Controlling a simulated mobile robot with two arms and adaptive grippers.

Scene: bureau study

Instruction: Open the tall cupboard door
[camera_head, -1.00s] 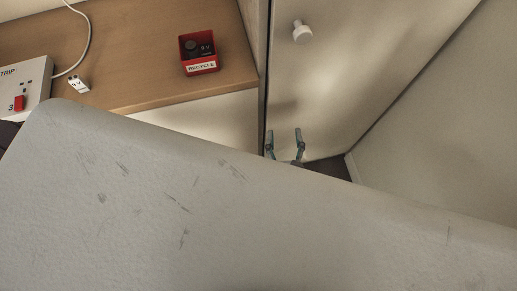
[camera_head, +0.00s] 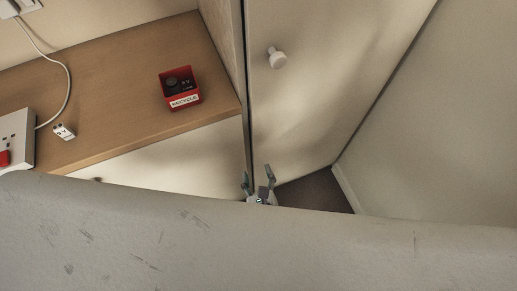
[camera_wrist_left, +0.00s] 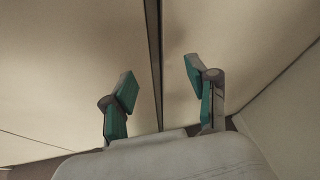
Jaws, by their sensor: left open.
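The tall cupboard door (camera_head: 320,90) is a pale panel right of the desk, with a round white knob (camera_head: 277,58) on its upper left part. A dark narrow gap runs down its left edge, and the door looks closed. My left gripper (camera_head: 258,182) is open and empty below the knob, near the foot of that edge. In the left wrist view my gripper's teal-padded fingers (camera_wrist_left: 158,85) are spread, with the dark gap between them and the pale door (camera_wrist_left: 240,50) to the right. The knob is not in the wrist view. My right gripper is not in view.
A wooden desk (camera_head: 120,85) stands left of the cupboard. On it are a red recycle box (camera_head: 181,101), a small white plug-like item (camera_head: 63,132) and a white power box (camera_head: 18,140). A pale wall (camera_head: 440,130) closes the right side. Dark floor (camera_head: 315,190) shows below the door.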

